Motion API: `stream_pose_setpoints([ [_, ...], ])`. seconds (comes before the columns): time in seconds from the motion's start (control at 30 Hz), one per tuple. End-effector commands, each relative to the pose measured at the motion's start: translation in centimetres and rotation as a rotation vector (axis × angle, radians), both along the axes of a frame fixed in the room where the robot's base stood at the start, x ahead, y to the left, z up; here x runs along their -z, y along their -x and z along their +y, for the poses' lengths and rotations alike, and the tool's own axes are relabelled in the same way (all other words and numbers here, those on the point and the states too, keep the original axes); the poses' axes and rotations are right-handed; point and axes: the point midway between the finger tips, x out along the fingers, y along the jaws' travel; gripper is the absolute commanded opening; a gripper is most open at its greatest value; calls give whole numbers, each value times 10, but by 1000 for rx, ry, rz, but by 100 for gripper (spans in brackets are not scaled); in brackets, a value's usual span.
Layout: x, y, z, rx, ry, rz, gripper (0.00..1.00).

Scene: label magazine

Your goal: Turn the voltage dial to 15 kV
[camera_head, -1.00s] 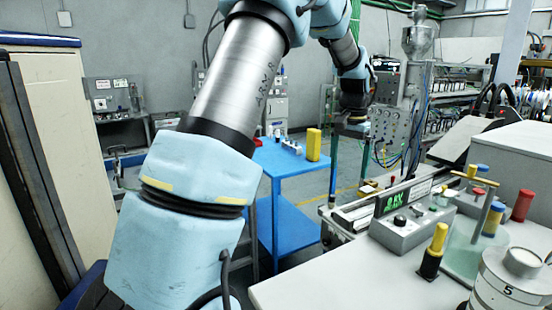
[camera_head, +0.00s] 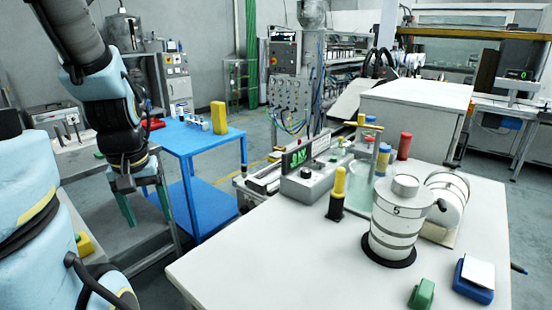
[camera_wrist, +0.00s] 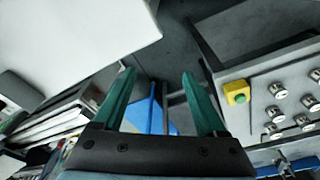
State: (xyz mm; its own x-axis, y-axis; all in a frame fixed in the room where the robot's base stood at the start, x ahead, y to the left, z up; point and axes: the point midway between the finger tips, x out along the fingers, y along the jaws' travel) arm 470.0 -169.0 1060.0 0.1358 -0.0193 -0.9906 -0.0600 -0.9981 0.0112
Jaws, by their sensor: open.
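A grey control box (camera_head: 317,185) stands on the white bench, with a green-lit display (camera_head: 298,157) on its back edge. The display reading is too small to be sure of. A small dark round dial (camera_head: 306,172) sits on top of the box; its pointer setting cannot be made out. My gripper (camera_head: 144,207) hangs at the left over the floor, left of the blue table and well apart from the box. Its green fingers are spread and empty, also in the wrist view (camera_wrist: 158,76). The control box is not identifiable in the wrist view.
The white bench (camera_head: 240,265) holds a yellow-and-black cylinder (camera_head: 337,192), a glass plate stand, a weight stack marked 5 (camera_head: 396,225) and a green block (camera_head: 422,294). A blue table (camera_head: 195,140) stands between my gripper and the bench. The bench's front left is clear.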

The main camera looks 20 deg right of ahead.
Motion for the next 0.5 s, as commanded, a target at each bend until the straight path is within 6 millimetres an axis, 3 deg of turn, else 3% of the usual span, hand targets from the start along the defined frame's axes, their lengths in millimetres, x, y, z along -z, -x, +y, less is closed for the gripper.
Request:
stream_pose_setpoints([
  [0.17, -7, -65, -50, -192, 35, 22, 74],
  [0.3, -18, -119, -116, -425, 63, 54, 74],
  [0.5, -32, -166, -222, -774, 85, 94, 74],
])
